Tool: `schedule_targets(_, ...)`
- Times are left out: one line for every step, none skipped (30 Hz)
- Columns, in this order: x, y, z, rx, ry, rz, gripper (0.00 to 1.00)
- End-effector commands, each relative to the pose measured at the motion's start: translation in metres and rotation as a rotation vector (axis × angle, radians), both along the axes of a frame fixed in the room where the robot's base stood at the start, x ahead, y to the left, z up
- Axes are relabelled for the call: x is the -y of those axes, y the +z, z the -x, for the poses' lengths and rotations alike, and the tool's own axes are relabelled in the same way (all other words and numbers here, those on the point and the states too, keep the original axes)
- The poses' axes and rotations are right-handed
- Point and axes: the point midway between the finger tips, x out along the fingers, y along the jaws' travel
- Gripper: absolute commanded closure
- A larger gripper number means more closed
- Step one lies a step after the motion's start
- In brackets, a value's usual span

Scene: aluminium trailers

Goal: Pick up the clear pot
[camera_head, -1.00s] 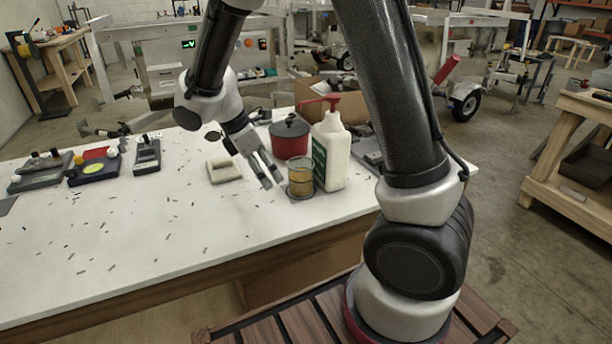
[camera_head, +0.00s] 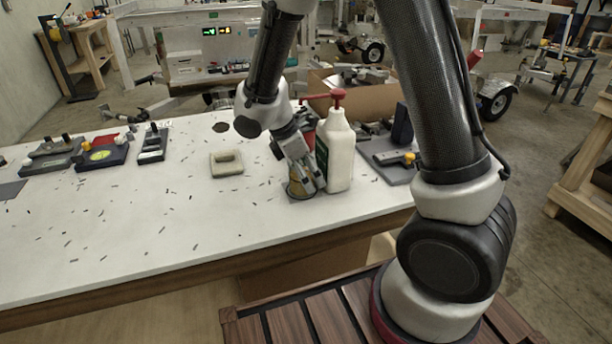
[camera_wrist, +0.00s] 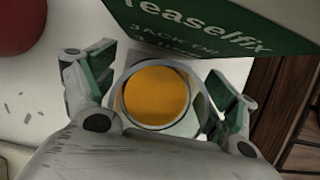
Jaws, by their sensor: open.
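The clear pot (camera_wrist: 158,97), with amber-orange contents, stands on the white table. In the wrist view it sits between the two open fingers of my gripper (camera_wrist: 160,98), with a small gap on each side. In the head view my gripper (camera_head: 308,188) reaches down over the pot (camera_head: 297,190) and hides much of it. I cannot tell whether either finger touches it. The white pump bottle (camera_head: 338,150) with a red top and green label stands close beside the pot, and its label (camera_wrist: 215,28) fills the top of the wrist view.
A red pot (camera_head: 279,140), partly hidden by my arm, stands behind; it also shows in the wrist view (camera_wrist: 20,25). A beige block (camera_head: 227,164) lies to the left. Several dark tools lie at the far left. The table's front left is clear except for scattered chips.

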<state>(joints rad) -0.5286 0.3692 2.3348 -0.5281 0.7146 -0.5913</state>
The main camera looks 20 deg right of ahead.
Motion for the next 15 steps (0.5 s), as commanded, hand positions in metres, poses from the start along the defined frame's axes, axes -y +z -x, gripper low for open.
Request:
schedule_targets(-0.0001, 0.0002, 0.0, 0.0, 0.0, 0.0, 0.14)
schedule_targets(0.0, 0.0002, 0.0, 0.0, 0.0, 0.0, 0.14)
schedule_targets(0.0, 0.0003, 0.0, 0.0, 0.0, 0.0, 0.16)
schedule_targets(0.0, 0.0003, 0.0, 0.0, 0.0, 0.0, 0.21)
schedule_targets(0.0, 0.0003, 0.0, 0.0, 0.0, 0.0, 0.27)
schedule_targets(0.0, 0.0003, 0.0, 0.0, 0.0, 0.0, 0.34)
schedule_targets(0.0, 0.0003, 0.0, 0.0, 0.0, 0.0, 0.4)
schedule_targets(0.0, 0.0004, 0.0, 0.0, 0.0, 0.0, 0.45)
schedule_targets(0.0, 0.0004, 0.0, 0.0, 0.0, 0.0, 0.52)
schedule_targets(0.0, 0.0004, 0.0, 0.0, 0.0, 0.0, 0.58)
schedule_targets(0.0, 0.0004, 0.0, 0.0, 0.0, 0.0, 0.63)
schedule_targets(0.0, 0.0004, 0.0, 0.0, 0.0, 0.0, 0.67)
schedule_targets(0.0, 0.0004, 0.0, 0.0, 0.0, 0.0, 0.67)
schedule_targets(0.0, 0.0005, 0.0, 0.0, 0.0, 0.0, 0.72)
schedule_targets(0.0, 0.0005, 0.0, 0.0, 0.0, 0.0, 0.72)
